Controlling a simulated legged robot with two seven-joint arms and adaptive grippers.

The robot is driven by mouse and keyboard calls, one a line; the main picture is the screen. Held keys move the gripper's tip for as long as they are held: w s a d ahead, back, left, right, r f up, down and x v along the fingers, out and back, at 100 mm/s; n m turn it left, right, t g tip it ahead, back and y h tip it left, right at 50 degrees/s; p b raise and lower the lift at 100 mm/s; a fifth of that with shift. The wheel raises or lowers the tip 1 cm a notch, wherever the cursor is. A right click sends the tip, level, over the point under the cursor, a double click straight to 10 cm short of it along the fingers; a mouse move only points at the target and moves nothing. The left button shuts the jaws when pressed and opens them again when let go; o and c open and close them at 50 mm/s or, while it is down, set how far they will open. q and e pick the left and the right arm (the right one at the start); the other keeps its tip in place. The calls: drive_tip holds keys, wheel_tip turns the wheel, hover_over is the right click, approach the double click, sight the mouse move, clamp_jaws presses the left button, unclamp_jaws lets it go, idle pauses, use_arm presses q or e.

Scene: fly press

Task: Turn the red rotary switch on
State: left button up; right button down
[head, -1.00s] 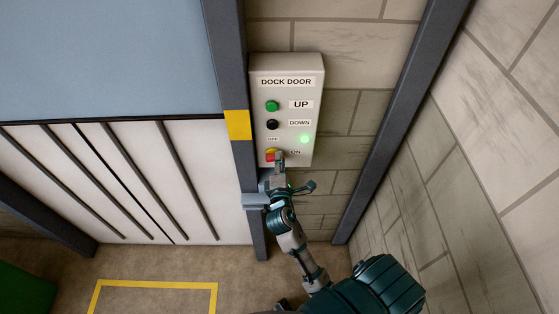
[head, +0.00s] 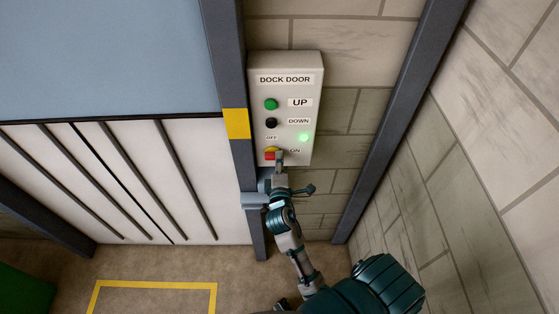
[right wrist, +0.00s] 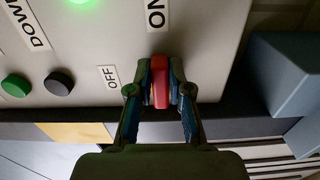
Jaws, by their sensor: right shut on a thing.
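My left gripper is not in view.
A green UP button (head: 271,104), a black DOWN button (head: 271,123) and a lit green lamp (head: 304,137) are on the same panel. A grey post (head: 232,75) with a yellow band stands close to its left. A block wall is to the right.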

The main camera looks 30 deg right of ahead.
drive_tip(key=c, duration=1.2)
unclamp_jaws()
drive_tip(key=shift+w+f, duration=0.1)
drive_tip(key=shift+o, duration=0.6)
drive_tip(key=shift+w, duration=0.2)
drive_tip(key=v, duration=1.2)
drive_tip(key=shift+d+f, duration=0.1)
drive_tip(key=shift+f, duration=0.1)
